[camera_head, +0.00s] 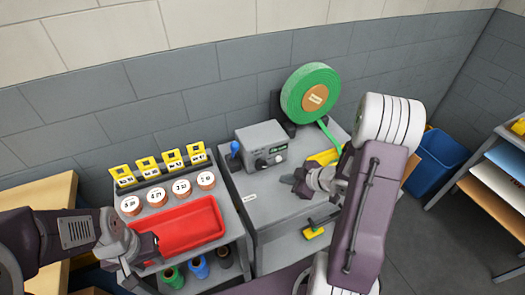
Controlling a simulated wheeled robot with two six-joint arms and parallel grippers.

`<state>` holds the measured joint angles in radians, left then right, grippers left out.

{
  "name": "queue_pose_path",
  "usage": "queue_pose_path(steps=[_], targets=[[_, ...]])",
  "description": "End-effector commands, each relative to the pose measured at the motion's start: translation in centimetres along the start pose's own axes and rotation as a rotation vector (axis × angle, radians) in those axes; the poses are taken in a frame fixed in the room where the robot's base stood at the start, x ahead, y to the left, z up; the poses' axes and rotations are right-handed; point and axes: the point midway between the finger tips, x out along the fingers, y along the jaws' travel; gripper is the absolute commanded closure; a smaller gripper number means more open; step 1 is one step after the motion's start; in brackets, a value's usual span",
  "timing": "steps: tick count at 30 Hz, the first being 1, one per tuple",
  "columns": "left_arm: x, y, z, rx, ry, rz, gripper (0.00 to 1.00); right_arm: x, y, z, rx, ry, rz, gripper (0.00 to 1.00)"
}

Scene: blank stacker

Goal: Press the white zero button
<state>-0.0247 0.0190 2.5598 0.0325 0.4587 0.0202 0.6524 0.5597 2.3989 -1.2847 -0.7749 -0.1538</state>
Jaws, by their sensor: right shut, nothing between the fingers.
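A grey box-shaped device (259,139) with a small green-lit display (279,148) stands on the grey bench top against the wall. Its front face carries a small whitish round control (261,163) and a dark one beside it; I cannot read a zero mark on either. My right gripper (287,180) is shut and empty, in front of and a little below the device's right side, apart from the front controls in the picture. My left gripper (150,247) is at the left end of the red tray; its fingers are too small and overlapped to read.
The red tray (207,213) lies on the left cart, with several labelled round pieces and yellow tags behind it. A blue bin (438,160) and a shelf stand at right.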

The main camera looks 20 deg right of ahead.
Motion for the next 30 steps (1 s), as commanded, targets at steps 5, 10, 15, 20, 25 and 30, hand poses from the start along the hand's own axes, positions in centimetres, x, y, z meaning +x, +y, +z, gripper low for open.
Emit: queue_pose_path(steps=[5, 10, 15, 20, 25, 30], targets=[[0.7, 0.0, 0.1, 0.0, -0.001, 0.0, 0.64, -0.3, 0.4, 3.4, 0.081, -0.029, 0.028, 1.0], [0.8, 0.0, 0.1, 0.0, -0.001, 0.0, 0.64, -0.7, 0.8, 4.2, 0.103, -0.038, 0.046, 1.0], [0.7, 0.0, 0.1, 0.0, 0.0, 0.0, 0.64, -0.8, 0.8, 4.2, 0.103, -0.038, 0.046, 1.0], [0.7, 0.0, 0.1, 0.0, 0.0, 0.0, 0.64, -0.5, 1.0, 4.0, 0.101, -0.037, 0.046, 1.0], [0.7, 0.0, 0.1, 0.0, 0.0, 0.0, 0.64, 0.8, 2.0, 3.2, 0.097, -0.037, 0.044, 1.0], [0.5, 0.0, 0.1, 0.0, 0.0, 0.0, 0.64, 2.5, 3.6, 2.0, 0.097, -0.036, 0.044, 1.0]])
